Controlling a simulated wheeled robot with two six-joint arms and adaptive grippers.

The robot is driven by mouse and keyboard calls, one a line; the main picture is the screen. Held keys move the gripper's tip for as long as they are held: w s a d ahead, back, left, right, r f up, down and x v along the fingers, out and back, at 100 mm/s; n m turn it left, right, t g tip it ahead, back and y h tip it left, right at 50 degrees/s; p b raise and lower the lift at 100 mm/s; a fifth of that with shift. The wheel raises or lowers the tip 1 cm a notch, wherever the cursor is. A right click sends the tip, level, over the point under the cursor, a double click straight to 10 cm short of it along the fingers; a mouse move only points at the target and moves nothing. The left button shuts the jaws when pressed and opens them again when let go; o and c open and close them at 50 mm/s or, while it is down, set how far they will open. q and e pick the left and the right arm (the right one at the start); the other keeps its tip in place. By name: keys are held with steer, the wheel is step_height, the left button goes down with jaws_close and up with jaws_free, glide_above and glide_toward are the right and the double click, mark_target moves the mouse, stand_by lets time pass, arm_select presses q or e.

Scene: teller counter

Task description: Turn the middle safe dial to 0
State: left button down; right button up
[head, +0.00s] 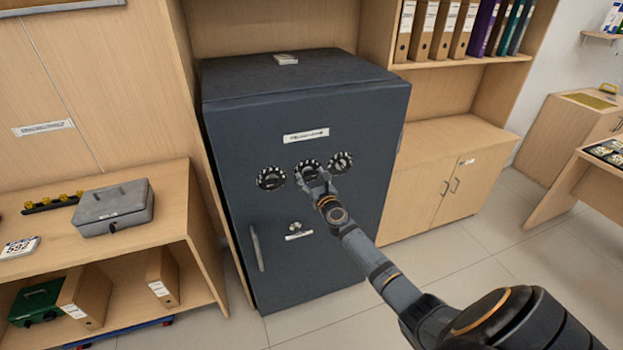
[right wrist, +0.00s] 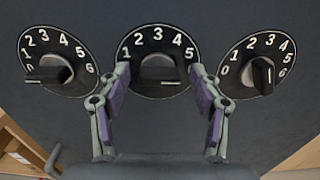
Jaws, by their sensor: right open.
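The dark blue-grey safe (head: 300,112) has three round black dials in a row on its door. The middle dial (head: 307,166) shows in the right wrist view (right wrist: 158,48) with the numbers 1 to 5 visible; its lower sides are covered by my fingers. Its knob (right wrist: 158,73) lies about level, and I cannot tell which number it points to. My right gripper (head: 312,180) is open in front of this dial. In the right wrist view its two fingertips (right wrist: 160,78) stand on either side of the knob, with gaps showing. My left gripper is not in view.
The left dial (right wrist: 50,55) and right dial (right wrist: 262,60) sit close outside my fingers. The safe's door handle (head: 257,248) and a small keyhole fitting (head: 295,227) are below. A grey cash box (head: 113,208) stands on the shelf at left; a low cabinet (head: 440,180) stands at right.

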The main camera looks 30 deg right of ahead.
steer(key=shift+c, duration=0.3)
steer(key=c, duration=1.1)
